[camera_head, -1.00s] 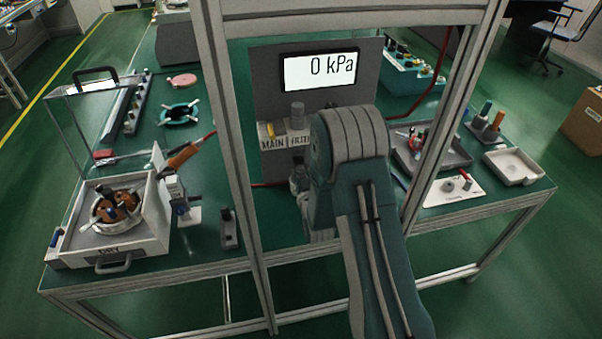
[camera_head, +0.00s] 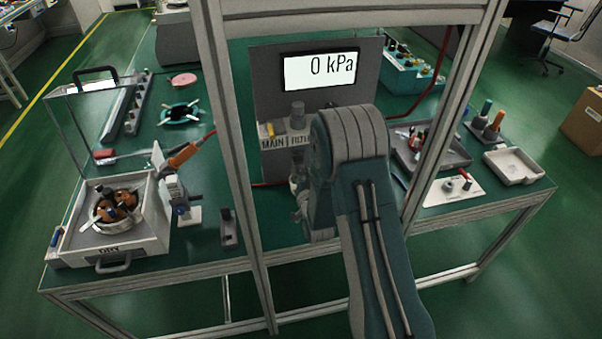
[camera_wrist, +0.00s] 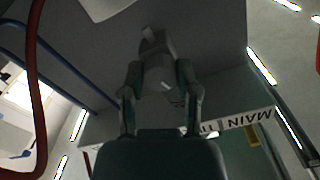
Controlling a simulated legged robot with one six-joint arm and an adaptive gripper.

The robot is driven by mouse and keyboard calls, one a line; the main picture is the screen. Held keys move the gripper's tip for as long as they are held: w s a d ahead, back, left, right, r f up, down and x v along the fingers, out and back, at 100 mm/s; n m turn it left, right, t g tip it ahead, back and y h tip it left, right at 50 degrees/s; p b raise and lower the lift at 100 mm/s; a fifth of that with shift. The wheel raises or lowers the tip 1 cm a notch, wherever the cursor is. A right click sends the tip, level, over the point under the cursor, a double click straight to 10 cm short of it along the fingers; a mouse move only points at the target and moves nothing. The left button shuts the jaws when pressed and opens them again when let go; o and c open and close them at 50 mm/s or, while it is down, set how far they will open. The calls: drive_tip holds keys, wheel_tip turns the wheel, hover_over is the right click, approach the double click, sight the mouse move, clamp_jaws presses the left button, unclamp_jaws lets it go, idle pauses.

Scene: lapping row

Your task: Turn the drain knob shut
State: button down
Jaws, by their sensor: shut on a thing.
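In the wrist view, looking steeply upward, the pale filter body (camera_wrist: 151,45) hangs above my gripper (camera_wrist: 160,80). My fingers close in from both sides around its lower end. The drain knob itself is hidden or too dark to make out between the fingers; I cannot tell its angle. My arm hides most of the gripper in the head view.
The display (camera_head: 320,71) reads 0 kPa. Frame posts (camera_head: 232,150) stand on both sides of my arm. A grey tray (camera_head: 440,158) and a white plate (camera_head: 452,192) lie at right. A red hose (camera_wrist: 36,80) runs at the wrist view's left.

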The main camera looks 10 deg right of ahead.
drive_tip(key=shift+m, duration=1.5)
drive_tip(key=shift+c, duration=1.7)
unclamp_jaws()
drive_tip(key=s, duration=1.1)
drive_tip(key=shift+s, duration=0.4)
